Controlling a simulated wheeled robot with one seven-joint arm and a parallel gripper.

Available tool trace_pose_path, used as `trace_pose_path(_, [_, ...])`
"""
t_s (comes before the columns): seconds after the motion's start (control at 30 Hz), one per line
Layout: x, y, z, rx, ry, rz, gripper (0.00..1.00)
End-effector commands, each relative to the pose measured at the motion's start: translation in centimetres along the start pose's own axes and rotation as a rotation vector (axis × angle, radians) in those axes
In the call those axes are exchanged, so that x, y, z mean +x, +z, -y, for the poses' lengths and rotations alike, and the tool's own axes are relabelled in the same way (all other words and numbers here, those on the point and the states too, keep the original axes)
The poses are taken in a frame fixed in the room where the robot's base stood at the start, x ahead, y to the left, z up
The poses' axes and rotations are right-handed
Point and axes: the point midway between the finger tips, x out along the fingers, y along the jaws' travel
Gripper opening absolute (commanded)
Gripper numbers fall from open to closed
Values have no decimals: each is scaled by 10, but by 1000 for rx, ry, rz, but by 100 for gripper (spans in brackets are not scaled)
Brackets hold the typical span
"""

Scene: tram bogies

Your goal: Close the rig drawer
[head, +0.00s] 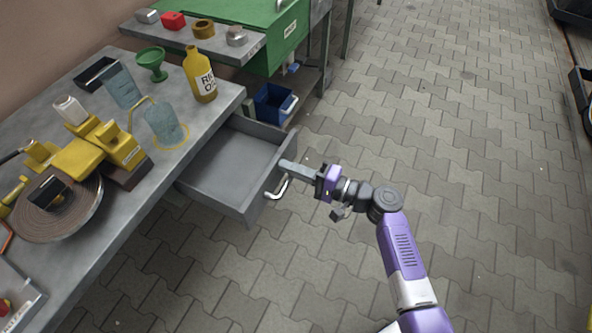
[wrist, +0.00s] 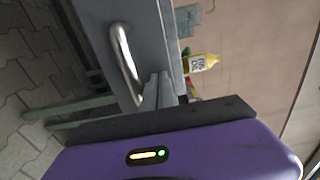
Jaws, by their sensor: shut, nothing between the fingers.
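The rig drawer (head: 231,176) is a grey, empty drawer pulled out from under the workbench top. Its silver bar handle (head: 277,188) is on the front panel, and the handle also shows in the wrist view (wrist: 125,62). My gripper (head: 286,166) is shut and empty, with its fingertips at the top of the drawer front close to the handle. In the wrist view the fingers (wrist: 158,86) lie beside one end of the handle against the drawer front. I cannot tell whether they touch it.
The grey workbench (head: 205,130) holds a yellow bottle (head: 200,75), a green funnel (head: 152,62), a yellow-and-brown rig (head: 92,150) and clear beakers. A blue bin (head: 273,104) sits behind the drawer, near a green cabinet (head: 262,32). The paved floor (head: 450,110) to the right is clear.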

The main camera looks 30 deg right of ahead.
Motion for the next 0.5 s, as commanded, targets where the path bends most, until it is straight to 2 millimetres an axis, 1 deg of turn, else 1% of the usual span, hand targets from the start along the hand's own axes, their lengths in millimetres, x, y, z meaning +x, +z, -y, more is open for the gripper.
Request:
trace_pose_path(0.03, [12, 0, -3, -3, -2, 3, 0])
trace_pose_path(0.17, [45, 0, -4, -4, -4, 4, 0])
trace_pose_path(0.3, [88, 1, -5, -4, -4, 6, 0])
trace_pose_path(0.5, [144, 1, -5, -4, -4, 4, 0])
